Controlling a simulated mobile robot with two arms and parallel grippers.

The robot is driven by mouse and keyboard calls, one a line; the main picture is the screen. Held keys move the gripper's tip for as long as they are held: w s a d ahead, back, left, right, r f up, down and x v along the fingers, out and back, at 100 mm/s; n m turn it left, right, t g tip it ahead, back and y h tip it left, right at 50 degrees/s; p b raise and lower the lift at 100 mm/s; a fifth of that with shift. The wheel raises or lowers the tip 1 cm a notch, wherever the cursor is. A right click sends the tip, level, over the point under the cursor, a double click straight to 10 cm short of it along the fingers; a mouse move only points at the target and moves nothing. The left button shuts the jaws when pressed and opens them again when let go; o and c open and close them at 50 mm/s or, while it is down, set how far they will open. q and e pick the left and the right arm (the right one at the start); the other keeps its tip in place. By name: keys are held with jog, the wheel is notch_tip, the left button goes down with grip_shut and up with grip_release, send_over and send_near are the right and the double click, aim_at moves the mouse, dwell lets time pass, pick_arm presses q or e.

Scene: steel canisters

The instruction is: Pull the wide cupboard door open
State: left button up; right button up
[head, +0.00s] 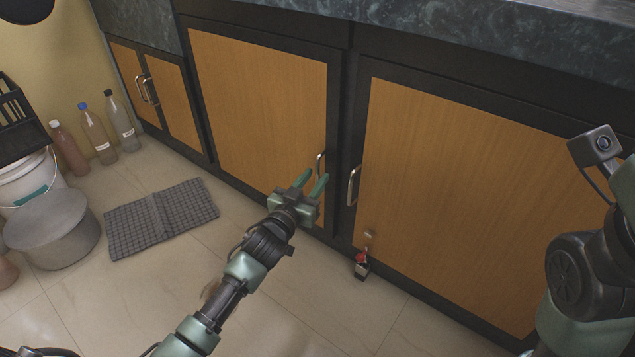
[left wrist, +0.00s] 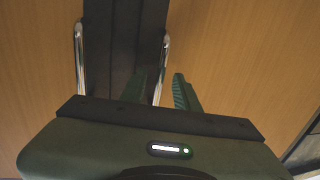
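A wide wooden cupboard door (head: 262,95) with a dark frame stands shut in the middle of the head view. Its metal handle (head: 320,165) is upright near its right edge. My left gripper (head: 311,181) is open in front of this handle. In the left wrist view the open left gripper (left wrist: 165,88) has a handle (left wrist: 163,62) showing between its fingers; whether it touches cannot be told. Another wide door (head: 475,190), also shut, is on the right with its own handle (head: 353,185). My right arm shows at the right edge; its gripper is out of view.
A red-topped small bottle (head: 362,266) stands on the floor by the right door. A grey mat (head: 161,217) lies on the tiles. Several bottles (head: 98,135), a bucket (head: 28,180) and a grey pot (head: 55,235) are at the left. A stone countertop (head: 480,45) overhangs above.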

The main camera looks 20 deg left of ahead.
pick_arm(q)
jog(key=shift+w+d+b, duration=0.15)
jog(key=shift+w+b, duration=0.2)
jog(key=shift+w, duration=0.7)
jog(key=shift+c, duration=0.3)
grip_shut()
dwell(0.4)
